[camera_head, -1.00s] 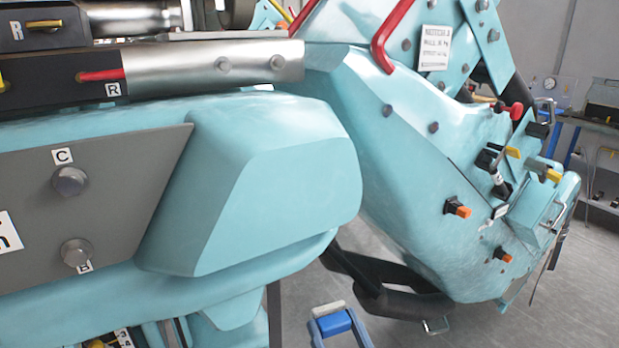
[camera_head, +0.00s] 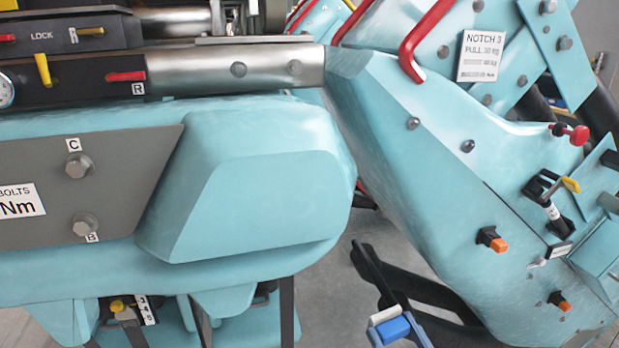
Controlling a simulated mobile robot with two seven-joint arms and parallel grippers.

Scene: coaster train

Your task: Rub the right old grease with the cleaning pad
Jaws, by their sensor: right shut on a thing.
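My right gripper (camera_head: 397,334) shows at the bottom edge, right of the middle, low on the near floor side of the machine. It is shut on a small blue block with a pale edge, which looks like the cleaning pad (camera_head: 393,330). The pad is apart from the turquoise machine (camera_head: 270,190) as seen here, though depth is hard to judge. I cannot make out any old grease patch on the visible surfaces. My left gripper is out of view.
A turquoise arm with orange-tipped knobs (camera_head: 490,239) and a red knob (camera_head: 579,134) slants down on the right. Red handles (camera_head: 413,45) stick out above. A grey bolted plate (camera_head: 120,190) is on the left. Grey floor (camera_head: 335,300) shows between the machine parts.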

